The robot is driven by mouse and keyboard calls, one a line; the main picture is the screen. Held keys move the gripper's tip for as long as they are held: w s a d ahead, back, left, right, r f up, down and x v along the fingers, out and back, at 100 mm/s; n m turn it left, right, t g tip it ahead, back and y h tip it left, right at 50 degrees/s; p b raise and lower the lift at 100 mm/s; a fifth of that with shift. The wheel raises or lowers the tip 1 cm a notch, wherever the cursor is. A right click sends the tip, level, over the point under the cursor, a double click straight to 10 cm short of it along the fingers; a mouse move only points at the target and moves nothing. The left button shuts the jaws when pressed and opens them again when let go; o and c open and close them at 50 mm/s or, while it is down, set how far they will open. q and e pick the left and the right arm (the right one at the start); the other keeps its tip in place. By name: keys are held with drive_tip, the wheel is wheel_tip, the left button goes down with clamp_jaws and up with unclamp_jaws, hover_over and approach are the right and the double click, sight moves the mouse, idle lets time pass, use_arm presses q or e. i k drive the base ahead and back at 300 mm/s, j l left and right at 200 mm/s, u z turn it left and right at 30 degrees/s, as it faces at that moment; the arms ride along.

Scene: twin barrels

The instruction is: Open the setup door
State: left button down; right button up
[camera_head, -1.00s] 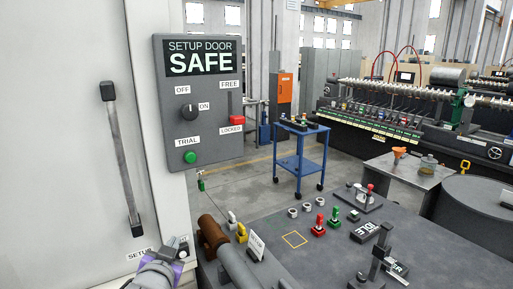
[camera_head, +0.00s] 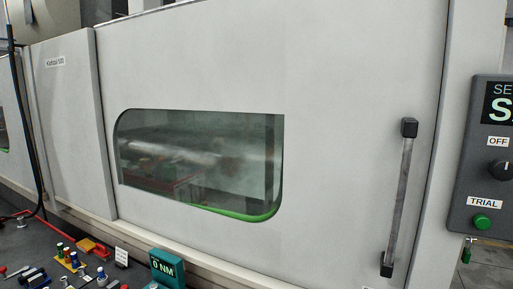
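The setup door (camera_head: 330,75) is a large pale grey panel with a window (camera_head: 200,160) in its lower left part. Dim machine parts show through the glass. A dark vertical handle (camera_head: 399,200) is fixed near the door's right edge. The door appears closed, its right edge against the frame post. The control panel (camera_head: 490,180) is cut by the right picture edge; its OFF label, knob (camera_head: 500,170) and green TRIAL button (camera_head: 482,220) show. Neither gripper is in view.
A bench with small coloured parts (camera_head: 75,258) lies at the lower left. A teal display reading 0 NM (camera_head: 165,268) stands below the window. A fixed panel (camera_head: 70,120) with a label adjoins the door on the left. A dark cable hangs at the far left.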

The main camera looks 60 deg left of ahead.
sight(291, 141)
drive_tip(key=u, duration=2.5)
